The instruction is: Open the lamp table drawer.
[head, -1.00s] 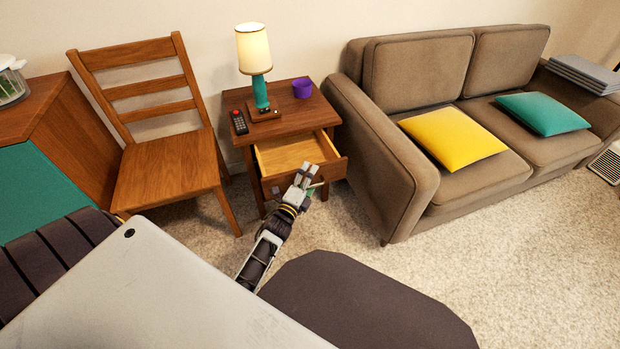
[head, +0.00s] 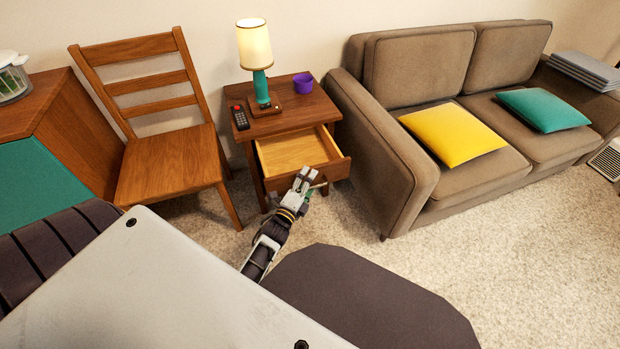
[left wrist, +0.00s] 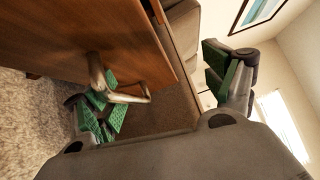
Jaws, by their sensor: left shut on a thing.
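The lamp table (head: 290,121) is brown wood and stands between the chair and the sofa. Its drawer (head: 297,151) is pulled well out, with its pale, empty-looking inside showing. My left gripper (head: 305,179) is at the drawer front, shut on the drawer handle. In the left wrist view the pale metal handle (left wrist: 125,97) shows beside one green-padded finger, below the brown drawer front (left wrist: 85,40). The other finger is at the right of that view. In the head view the gripper mostly hides the handle. My right gripper is not in view.
A lit lamp (head: 260,75), a remote (head: 240,117) and a purple bowl (head: 303,83) stand on the table top. A wooden chair (head: 170,165) is on the left, a brown sofa (head: 390,190) close on the right.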

